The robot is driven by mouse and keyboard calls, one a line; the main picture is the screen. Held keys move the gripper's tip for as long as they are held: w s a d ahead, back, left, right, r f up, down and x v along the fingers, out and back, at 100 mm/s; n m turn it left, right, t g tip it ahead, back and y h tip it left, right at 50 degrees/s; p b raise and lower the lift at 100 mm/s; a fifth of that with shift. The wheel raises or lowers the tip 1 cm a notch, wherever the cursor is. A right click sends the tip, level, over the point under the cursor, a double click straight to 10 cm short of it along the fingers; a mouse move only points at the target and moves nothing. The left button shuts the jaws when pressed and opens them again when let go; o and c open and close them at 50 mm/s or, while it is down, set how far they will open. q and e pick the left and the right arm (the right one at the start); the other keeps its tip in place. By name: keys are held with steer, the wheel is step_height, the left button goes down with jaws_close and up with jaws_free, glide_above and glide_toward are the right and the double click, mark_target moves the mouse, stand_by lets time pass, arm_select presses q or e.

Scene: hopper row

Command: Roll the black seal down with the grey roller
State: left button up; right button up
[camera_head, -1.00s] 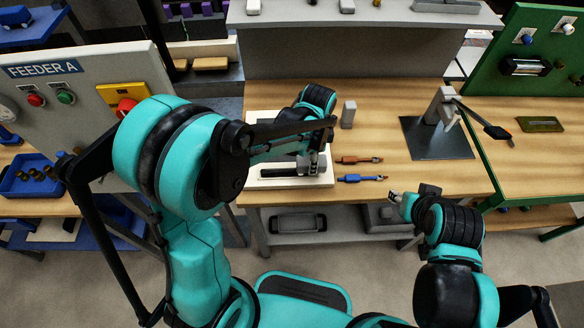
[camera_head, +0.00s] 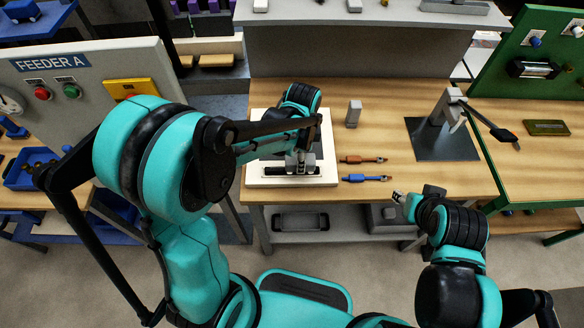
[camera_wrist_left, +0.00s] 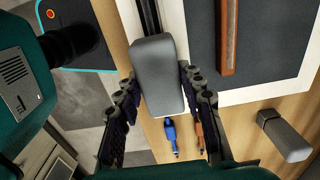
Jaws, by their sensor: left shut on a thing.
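My left gripper (camera_head: 301,168) is shut on a grey rounded block, the grey roller (camera_wrist_left: 158,72), which sits between its fingers in the left wrist view. It is low over the front part of a white board (camera_head: 256,182). The black seal (camera_wrist_left: 148,16) runs as a dark strip along the board's near side, out from under the roller. In the head view the seal (camera_head: 274,171) shows left of the gripper. The roller hides the stretch beneath it; contact with the seal is not clear. My right gripper (camera_head: 398,197) is off the bench's front edge, too small to read.
A blue tool (camera_head: 366,178) and an orange tool (camera_head: 364,160) lie right of the board. A grey upright block (camera_head: 353,113) stands behind them. A stand on a dark plate (camera_head: 440,140) is farther right. A brown bar (camera_wrist_left: 227,38) lies on the board's dark panel.

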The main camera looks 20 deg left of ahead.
mark_target(286, 159)
arm_select(q)
steer(key=shift+s+a, duration=0.2)
steer(key=shift+a, duration=0.5)
steer(key=shift+s+a, duration=0.25)
steer(key=shift+a, duration=0.5)
steer(key=shift+s+a, duration=0.2)
steer(key=shift+a, duration=0.5)
steer(key=shift+a, duration=0.1)
steer(key=shift+s+a, duration=0.2)
steer(key=shift+a, duration=0.5)
steer(key=shift+s+a, duration=0.2)
steer(key=shift+a, duration=0.5)
steer(key=shift+s+a, duration=0.2)
steer(key=shift+a, duration=0.5)
steer(key=shift+d, duration=0.1)
steer(key=shift+w+d+b, duration=0.1)
steer(key=shift+w+d, duration=0.1)
steer(key=shift+d, duration=0.5)
steer(key=shift+w+d+b, duration=0.1)
steer(key=shift+w+d, duration=0.15)
steer(key=shift+d, duration=0.45)
steer(key=shift+w+d+b, duration=0.1)
steer(key=shift+w+d, duration=0.1)
steer(key=shift+d, duration=0.5)
steer(key=shift+w+d, duration=0.3)
steer(key=shift+d, duration=0.8)
steer(key=shift+w+d, duration=0.25)
steer(key=shift+d, duration=0.8)
